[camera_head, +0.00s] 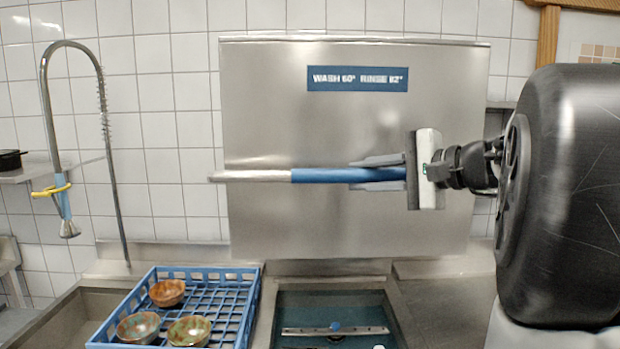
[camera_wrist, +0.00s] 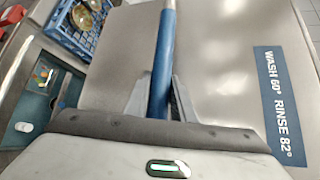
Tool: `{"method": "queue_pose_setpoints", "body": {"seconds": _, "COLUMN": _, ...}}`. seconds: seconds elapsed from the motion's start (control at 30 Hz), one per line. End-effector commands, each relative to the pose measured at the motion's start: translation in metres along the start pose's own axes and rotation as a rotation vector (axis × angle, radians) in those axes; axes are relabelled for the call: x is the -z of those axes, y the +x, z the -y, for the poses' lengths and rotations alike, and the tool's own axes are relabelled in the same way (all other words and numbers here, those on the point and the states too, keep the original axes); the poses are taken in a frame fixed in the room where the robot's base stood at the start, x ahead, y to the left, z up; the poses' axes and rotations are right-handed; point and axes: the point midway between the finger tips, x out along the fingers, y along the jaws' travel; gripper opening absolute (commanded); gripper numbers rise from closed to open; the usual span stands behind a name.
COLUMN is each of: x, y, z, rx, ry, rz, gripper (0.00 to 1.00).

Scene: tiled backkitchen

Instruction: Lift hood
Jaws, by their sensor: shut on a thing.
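The hood (camera_head: 300,110) is a large steel box with a blue label reading "WASH 60° RINSE 82°". It stands raised above the dark wash opening (camera_head: 300,305), with its lower edge near the counter's back. A horizontal bar handle (camera_head: 320,175), steel at the left and blue along its middle, crosses the front of the hood. My gripper (camera_head: 378,174) comes from the right, with one finger above and one below the blue part, shut on it. In the wrist view the blue handle (camera_wrist: 163,60) runs between my two fingers (camera_wrist: 160,95).
A blue dish rack (camera_head: 247,310) with three bowls (camera_head: 168,292) stands on the counter left of the opening. A spray tap (camera_head: 48,100) rises at the far left. A dark pot (camera_head: 10,159) sits on a left shelf. Tiled wall lies behind.

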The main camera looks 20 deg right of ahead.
Motion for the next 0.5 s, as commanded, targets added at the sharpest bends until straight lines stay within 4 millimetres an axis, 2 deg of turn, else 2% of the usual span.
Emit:
{"method": "queue_pose_setpoints", "body": {"seconds": 0.03, "x": -0.0024, "y": -0.0026, "z": 0.0147, "rx": 0.025, "ry": -0.018, "rz": -0.005, "gripper": 0.0}}
{"method": "queue_pose_setpoints", "body": {"seconds": 0.1, "x": -0.0026, "y": -0.0028, "z": 0.0151, "rx": 0.025, "ry": -0.019, "rz": -0.005, "gripper": 0.0}}
{"method": "queue_pose_setpoints", "body": {"seconds": 0.13, "x": -0.0026, "y": -0.0029, "z": 0.0152, "rx": 0.025, "ry": -0.019, "rz": -0.006, "gripper": 0.24}}
{"method": "queue_pose_setpoints", "body": {"seconds": 0.23, "x": -0.0025, "y": -0.0028, "z": 0.0149, "rx": 0.025, "ry": -0.018, "rz": -0.005, "gripper": 0.41}}
{"method": "queue_pose_setpoints", "body": {"seconds": 0.5, "x": -0.0016, "y": -0.0022, "z": 0.0116, "rx": 0.021, "ry": -0.013, "rz": -0.004, "gripper": 0.41}}
